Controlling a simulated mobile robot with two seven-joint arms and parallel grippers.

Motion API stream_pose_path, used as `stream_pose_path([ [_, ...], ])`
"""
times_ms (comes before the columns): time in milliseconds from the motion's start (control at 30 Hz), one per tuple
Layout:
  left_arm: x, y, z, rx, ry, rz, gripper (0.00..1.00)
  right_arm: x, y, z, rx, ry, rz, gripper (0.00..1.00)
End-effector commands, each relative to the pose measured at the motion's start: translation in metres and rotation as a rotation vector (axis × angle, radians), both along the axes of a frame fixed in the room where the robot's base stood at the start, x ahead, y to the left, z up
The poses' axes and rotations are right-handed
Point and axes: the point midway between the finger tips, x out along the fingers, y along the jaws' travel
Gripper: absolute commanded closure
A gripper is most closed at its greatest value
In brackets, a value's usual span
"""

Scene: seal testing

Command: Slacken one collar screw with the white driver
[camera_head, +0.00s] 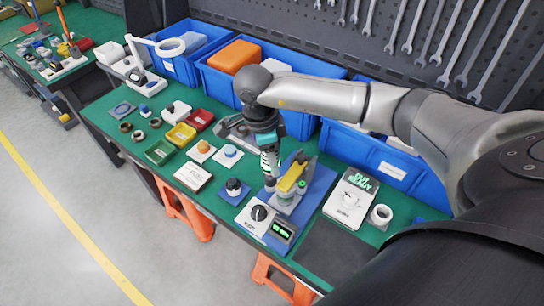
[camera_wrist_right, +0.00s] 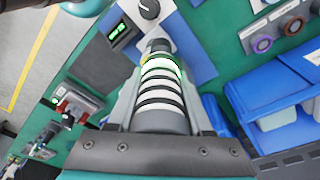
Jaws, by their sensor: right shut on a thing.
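My right gripper (camera_head: 268,152) is shut on the white driver (camera_wrist_right: 160,88), a thick handle with white and black bands and a green-lit ring. The driver also shows below the gripper in the head view (camera_head: 269,162). Its far end points down at the blue-based test rig (camera_head: 316,190), which carries a yellow part (camera_head: 291,178) and metal parts. I cannot tell whether the tip touches anything. The collar screws are too small or hidden to make out. My left gripper is not in view.
A dial and green display box (camera_head: 266,222) sits at the rig's front. Coloured trays (camera_head: 160,151) and small parts lie to the left. Blue bins (camera_head: 240,85) line the back.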

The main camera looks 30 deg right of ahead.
Motion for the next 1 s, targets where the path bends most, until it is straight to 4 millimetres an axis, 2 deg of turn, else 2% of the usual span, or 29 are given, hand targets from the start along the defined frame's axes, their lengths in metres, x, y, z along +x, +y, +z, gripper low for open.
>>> stream_pose_path([
  [33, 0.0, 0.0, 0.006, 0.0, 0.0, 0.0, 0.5, 0.001, -0.001, 0.01, -0.001, -0.004, 0.0, 1.0],
  [100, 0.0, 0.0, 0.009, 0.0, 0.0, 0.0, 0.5, 0.001, -0.001, 0.014, -0.001, -0.005, -0.001, 1.0],
  [267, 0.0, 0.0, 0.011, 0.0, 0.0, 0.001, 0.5, 0.002, -0.001, 0.018, -0.001, -0.007, -0.001, 1.0],
  [1000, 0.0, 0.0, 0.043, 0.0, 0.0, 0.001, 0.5, 0.003, -0.001, 0.065, -0.001, -0.01, -0.002, 1.0],
])
